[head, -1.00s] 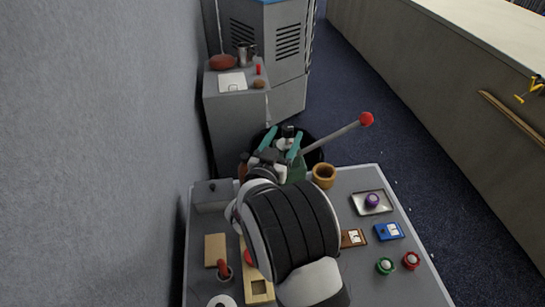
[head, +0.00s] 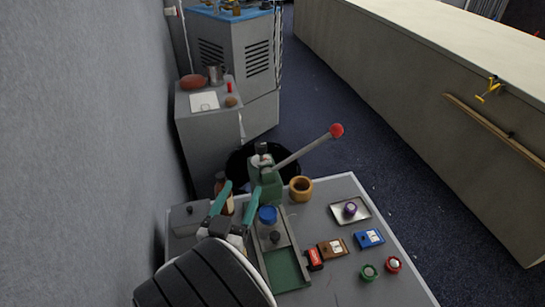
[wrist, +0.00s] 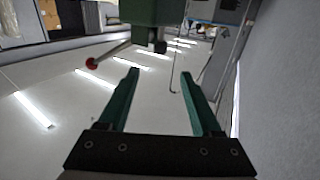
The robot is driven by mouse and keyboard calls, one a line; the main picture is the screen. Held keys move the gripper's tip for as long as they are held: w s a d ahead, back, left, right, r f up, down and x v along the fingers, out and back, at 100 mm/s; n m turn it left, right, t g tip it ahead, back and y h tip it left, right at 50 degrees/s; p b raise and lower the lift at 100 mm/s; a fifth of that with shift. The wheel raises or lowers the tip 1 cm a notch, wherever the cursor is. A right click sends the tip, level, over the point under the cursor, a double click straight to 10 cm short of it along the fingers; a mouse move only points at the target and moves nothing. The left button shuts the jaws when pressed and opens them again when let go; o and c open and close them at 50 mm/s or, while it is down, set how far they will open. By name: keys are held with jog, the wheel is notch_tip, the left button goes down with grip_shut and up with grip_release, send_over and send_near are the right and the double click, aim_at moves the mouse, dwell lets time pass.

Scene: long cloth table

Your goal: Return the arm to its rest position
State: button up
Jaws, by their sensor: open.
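My gripper (head: 234,199) is open and empty, with its two teal fingers apart. In the head view it is at the lower left, above the left part of the grey table (head: 337,284), in front of the green lever press (head: 265,180). The wrist view also shows the open fingers (wrist: 159,80) with nothing between them; beyond them are the ceiling lights and the press's underside or body at the top. My arm covers the table's near left corner in the head view.
The press has a long lever with a red knob (head: 336,130). A wooden cup (head: 301,188), a metal tray (head: 350,210), a blue box (head: 369,238) and a brown box (head: 332,249) stand to the right. A grey wall (head: 80,140) is close on the left.

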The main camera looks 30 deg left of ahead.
jog(key=w+d+m+g, duration=0.4)
jog(key=w+d+g, duration=0.3)
jog(key=d, duration=0.4)
jog(key=s+d+m+g+h, duration=0.3)
jog(key=s+d+g, duration=0.7)
jog(key=s+d, duration=1.3)
jog(key=shift+s+m+g, duration=0.3)
jog(key=shift+s+m, duration=0.6)
jog(key=shift+s, duration=0.05)
jog(key=shift+f, duration=0.1)
